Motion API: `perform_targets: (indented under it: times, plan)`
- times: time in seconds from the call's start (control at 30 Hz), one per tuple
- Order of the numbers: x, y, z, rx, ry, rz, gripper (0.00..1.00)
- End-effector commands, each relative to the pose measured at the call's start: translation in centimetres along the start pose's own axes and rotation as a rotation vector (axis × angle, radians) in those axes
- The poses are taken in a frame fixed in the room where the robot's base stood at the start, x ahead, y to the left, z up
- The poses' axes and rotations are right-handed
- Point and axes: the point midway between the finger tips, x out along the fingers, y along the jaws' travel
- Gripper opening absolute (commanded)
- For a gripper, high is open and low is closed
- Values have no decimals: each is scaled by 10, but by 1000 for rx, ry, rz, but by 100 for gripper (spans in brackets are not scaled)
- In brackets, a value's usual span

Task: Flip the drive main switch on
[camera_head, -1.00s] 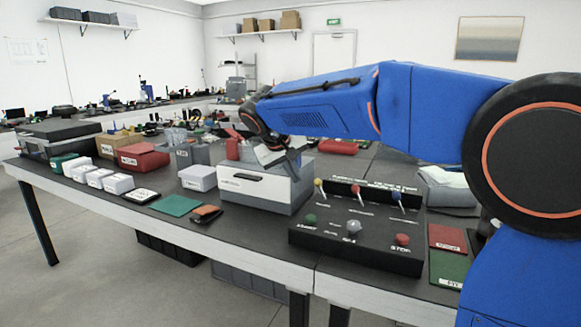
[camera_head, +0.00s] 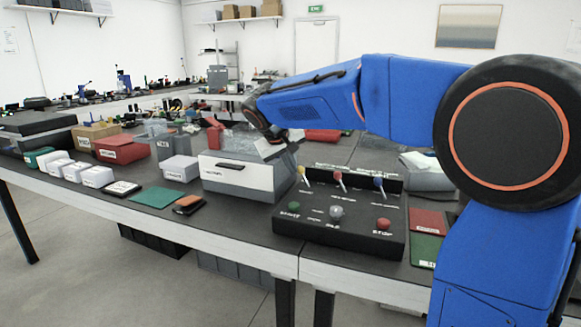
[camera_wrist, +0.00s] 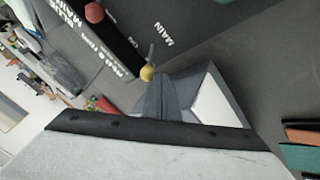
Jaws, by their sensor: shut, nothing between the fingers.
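The black control panel (camera_head: 340,232) has three toggle levers along its back: yellow-tipped (camera_head: 301,170), red-tipped (camera_head: 338,175) and blue-tipped (camera_head: 378,181). In the head view, all three lean the same way. In the wrist view, the yellow knob (camera_wrist: 147,73) stands beside a label reading MAIN; the rest of that label is not readable. The red knob (camera_wrist: 94,12) is farther off at upper left. My gripper (camera_wrist: 160,85) is shut and empty, its tip right by the yellow knob; I cannot tell whether they touch.
The panel also has green, grey and red buttons (camera_head: 383,224). A grey-and-white case (camera_head: 235,180) stands just left of it. Red and green cards (camera_head: 428,222) lie to its right. White boxes (camera_head: 97,176) and a green mat (camera_head: 153,197) lie farther left.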

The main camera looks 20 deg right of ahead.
Motion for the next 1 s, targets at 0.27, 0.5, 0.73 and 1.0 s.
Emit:
perform_targets:
  times: [0.27, 0.5, 0.73, 1.0]
  plan:
    - [-2, 4, 2, 31, 27, -30, 0]
    - [-3, 8, 4, 51, 45, -49, 0]
    - [-5, 14, 7, 93, 82, -90, 0]
    - [-9, 30, 18, 207, 180, -200, 0]
